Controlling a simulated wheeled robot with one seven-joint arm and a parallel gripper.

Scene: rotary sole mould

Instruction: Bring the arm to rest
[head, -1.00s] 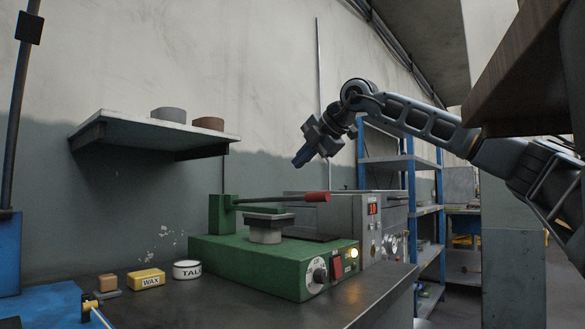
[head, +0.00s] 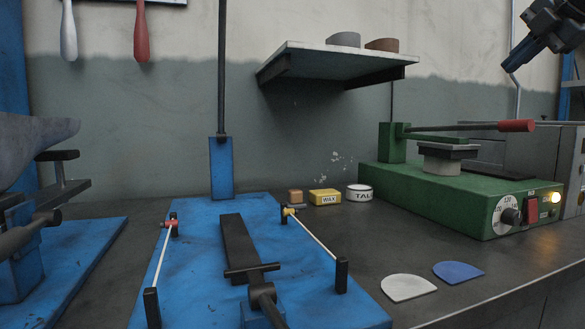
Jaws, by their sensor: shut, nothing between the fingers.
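My gripper (head: 516,62) shows at the upper right of the head view, pointing down and to the left. Its fingers are together with nothing between them. It hangs in the air above the green press machine (head: 440,192), well clear of it. Most of my arm lies outside the right edge of the picture.
The green machine has a red-tipped lever (head: 515,126) and a lit lamp. A shelf (head: 335,60) carries two small blocks. A blue fixture (head: 195,240) stands on the dark bench (head: 350,265). A white piece (head: 408,287) and a blue piece (head: 458,272) lie flat near the front edge.

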